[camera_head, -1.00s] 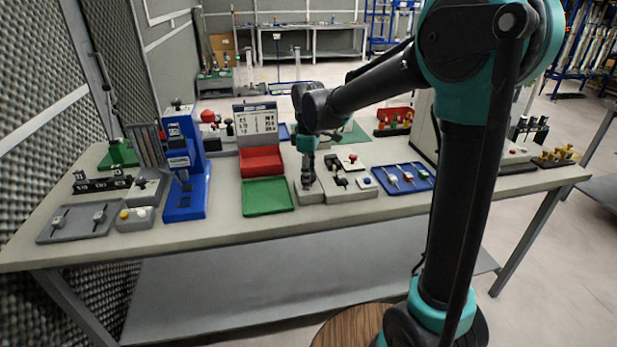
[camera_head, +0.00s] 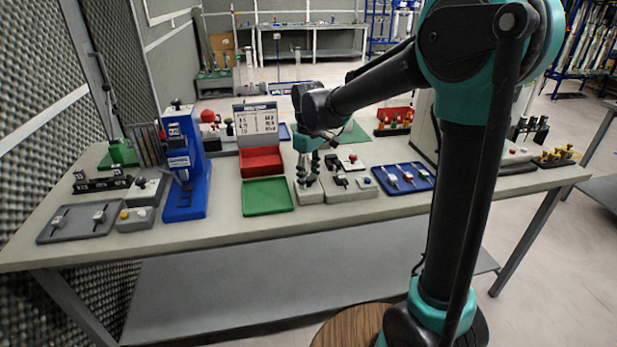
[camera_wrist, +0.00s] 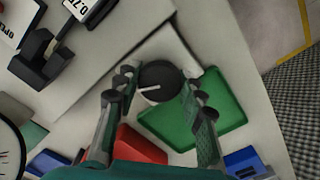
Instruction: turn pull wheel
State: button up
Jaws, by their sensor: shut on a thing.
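The wheel (camera_wrist: 160,74) is a dark round knob with a white pointer line, on a light grey block (camera_wrist: 182,44) in the wrist view. My gripper (camera_wrist: 157,86) points down over it, with one finger on each side, shut on the wheel. In the head view my gripper (camera_head: 307,179) is at the small grey block (camera_head: 310,197) near the table's front middle. The fingers mostly hide the wheel there.
A green tray (camera_head: 267,197) and red bin (camera_head: 261,161) are just left of my gripper. A grey box with a black switch (camera_head: 341,181) stands close on the right, then a blue tray (camera_head: 404,178). A blue press-like stand (camera_head: 185,170) is further left.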

aim_at(309, 176)
jog(key=m, duration=1.3)
jog(key=shift+m, duration=0.3)
dwell(0.4)
jog(key=o, duration=1.2)
notch_tip(309, 176, up, 12)
